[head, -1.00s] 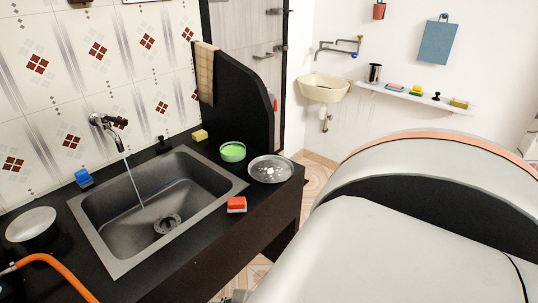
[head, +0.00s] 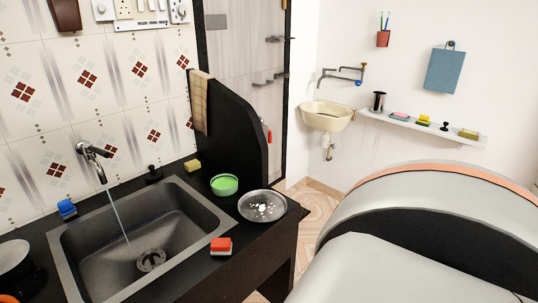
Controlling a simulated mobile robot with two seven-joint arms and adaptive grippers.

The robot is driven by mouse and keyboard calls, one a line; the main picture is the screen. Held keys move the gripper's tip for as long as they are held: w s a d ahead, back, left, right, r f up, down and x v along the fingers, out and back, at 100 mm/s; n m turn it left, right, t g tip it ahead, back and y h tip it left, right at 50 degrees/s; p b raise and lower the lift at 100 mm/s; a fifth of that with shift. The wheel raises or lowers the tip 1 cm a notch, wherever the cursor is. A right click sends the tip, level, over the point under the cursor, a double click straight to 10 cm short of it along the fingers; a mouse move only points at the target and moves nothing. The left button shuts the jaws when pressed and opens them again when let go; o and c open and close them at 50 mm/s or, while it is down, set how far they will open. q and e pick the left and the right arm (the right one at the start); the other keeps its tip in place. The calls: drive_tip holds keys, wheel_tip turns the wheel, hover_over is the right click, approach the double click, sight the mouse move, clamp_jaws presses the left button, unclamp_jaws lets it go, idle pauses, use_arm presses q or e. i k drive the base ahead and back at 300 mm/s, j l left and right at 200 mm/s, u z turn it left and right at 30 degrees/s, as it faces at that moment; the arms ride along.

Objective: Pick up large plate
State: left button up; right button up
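A large round metal plate (head: 262,206) with white bits on it lies on the black counter, near its right end, to the right of the sink. Another pale round dish (head: 13,257) stands at the left edge of the view, partly cut off. Neither of my grippers shows in the head view. Part of my own white body fills the lower right.
A dark sink (head: 140,240) has water running from the tap (head: 93,155). A green bowl (head: 224,185), a red sponge (head: 221,246) and a yellow sponge (head: 192,166) lie near the plate. A black partition (head: 230,125) rises behind it. A wash basin (head: 328,115) hangs on the far wall.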

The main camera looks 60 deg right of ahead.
sight(261, 206)
drive_tip(key=l, duration=0.65)
drive_tip(key=k+l+u, duration=0.1)
drive_tip(key=l, duration=1.2)
drive_tip(key=k+l+u, duration=0.1)
drive_tip(key=l, duration=0.55)
drive_tip(key=k+l, duration=0.1)
drive_tip(key=l, duration=0.55)
drive_tip(key=i+j, duration=0.15)
drive_tip(key=j, duration=0.15)
drive_tip(key=u, duration=0.05)
